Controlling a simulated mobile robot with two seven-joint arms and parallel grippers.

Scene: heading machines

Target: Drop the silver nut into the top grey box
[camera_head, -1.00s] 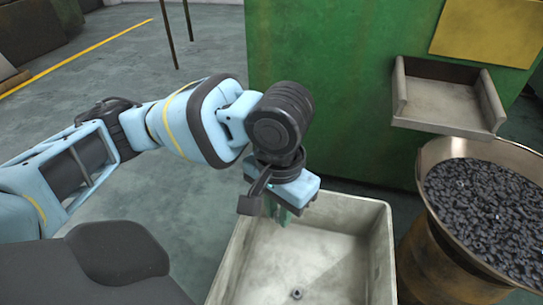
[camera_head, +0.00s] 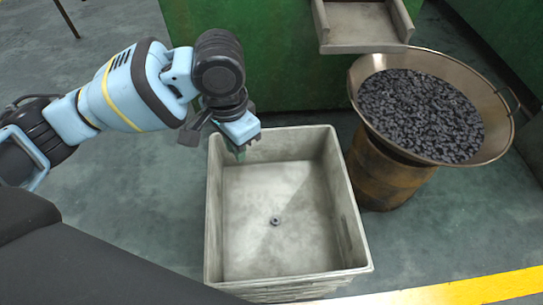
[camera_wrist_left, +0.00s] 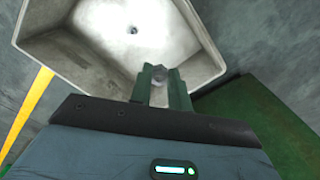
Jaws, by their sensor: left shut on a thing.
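My left gripper (camera_head: 240,150) is over the far left corner of the top grey box (camera_head: 290,180), with its fingers pointing down. In the left wrist view my gripper (camera_wrist_left: 160,88) is shut on a small silver nut (camera_wrist_left: 158,74), held between the green fingertips. The grey box is open at the top and stands on the floor; its inside also shows in the left wrist view (camera_wrist_left: 100,40). A single small nut (camera_head: 275,221) lies on the box floor, also seen in the left wrist view (camera_wrist_left: 132,30). My right gripper is not in view.
A wide metal pan (camera_head: 490,110) full of dark parts stands on a rusty drum (camera_head: 385,180) right of the box. A green machine (camera_head: 280,60) with a grey chute (camera_head: 360,25) stands behind. A yellow line (camera_head: 470,287) crosses the floor at the front.

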